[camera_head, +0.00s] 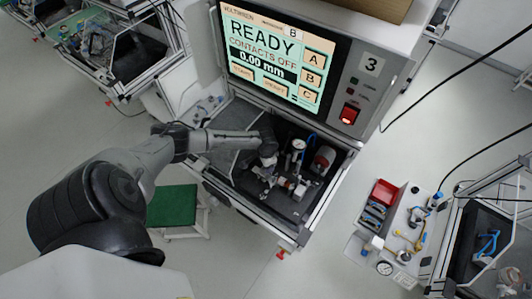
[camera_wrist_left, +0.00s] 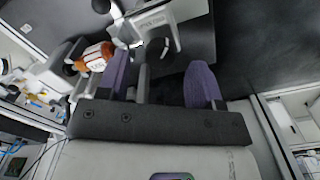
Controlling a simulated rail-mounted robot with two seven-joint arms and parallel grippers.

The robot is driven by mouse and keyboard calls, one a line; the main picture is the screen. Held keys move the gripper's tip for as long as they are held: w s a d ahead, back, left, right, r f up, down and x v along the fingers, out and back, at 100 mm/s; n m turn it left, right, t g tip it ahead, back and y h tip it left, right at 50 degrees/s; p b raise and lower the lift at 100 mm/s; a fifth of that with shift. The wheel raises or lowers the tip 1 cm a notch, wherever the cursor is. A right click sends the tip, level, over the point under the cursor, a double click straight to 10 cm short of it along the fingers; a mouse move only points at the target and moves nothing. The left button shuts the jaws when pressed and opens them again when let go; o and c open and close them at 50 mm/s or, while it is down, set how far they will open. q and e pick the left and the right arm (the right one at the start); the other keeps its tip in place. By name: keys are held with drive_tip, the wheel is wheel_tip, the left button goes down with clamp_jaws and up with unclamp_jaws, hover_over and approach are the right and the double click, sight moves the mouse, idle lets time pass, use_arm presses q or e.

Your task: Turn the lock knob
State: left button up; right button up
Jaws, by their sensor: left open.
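My left arm reaches from the left into the dark bay of the test station, and my left gripper (camera_head: 264,172) is low over the fixture there. In the left wrist view its two purple fingers (camera_wrist_left: 160,82) are apart, with a grey bar showing between them. A pale bracket (camera_wrist_left: 152,24) lies just beyond the fingertips. A dark rounded part (camera_wrist_left: 101,6), perhaps a knob, is at the top edge; I cannot tell whether it is the lock knob. An orange-brown part with a white label (camera_wrist_left: 95,57) is left of the fingers. My right gripper is not in view.
The station screen (camera_head: 270,55) reads READY, CONTACTS OFF, 0.00 mm. A red switch (camera_head: 348,115) is beside it. A red cylinder (camera_head: 323,158) and a gauge-like part (camera_head: 298,145) stand close by in the bay. The bay's frame (camera_head: 245,212) edges the front.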

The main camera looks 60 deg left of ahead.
use_arm(q)
wheel_tip(320, 180, up, 12)
drive_tip(key=shift+b, duration=0.4)
idle(0.7)
drive_tip(key=w+d+r+m+t+y, duration=0.4)
drive_tip(key=d+r+m, duration=0.1)
drive_tip(key=r, duration=0.4)
drive_tip(key=s+d+r+t+h+p, duration=0.1)
drive_tip(key=d+r+t, duration=0.1)
drive_tip(key=d, duration=0.3)
drive_tip(key=s+d+r+t, duration=0.1)
drive_tip(key=s+d+r, duration=0.1)
drive_tip(key=d, duration=0.3)
drive_tip(key=s+d+f+n+g+h+p, duration=0.1)
drive_tip(key=s+d+f, duration=0.1)
drive_tip(key=s, duration=0.4)
drive_tip(key=s+d+f+n+g+h, duration=0.1)
drive_tip(key=s+d+f, duration=0.1)
drive_tip(key=s+d, duration=0.2)
drive_tip(key=s+d+f+n+g+h+p, duration=0.1)
drive_tip(key=s+d, duration=0.3)
drive_tip(key=s, duration=0.6)
drive_tip(key=shift+f+n+p, duration=0.35)
drive_tip(key=shift+f+n, duration=0.15)
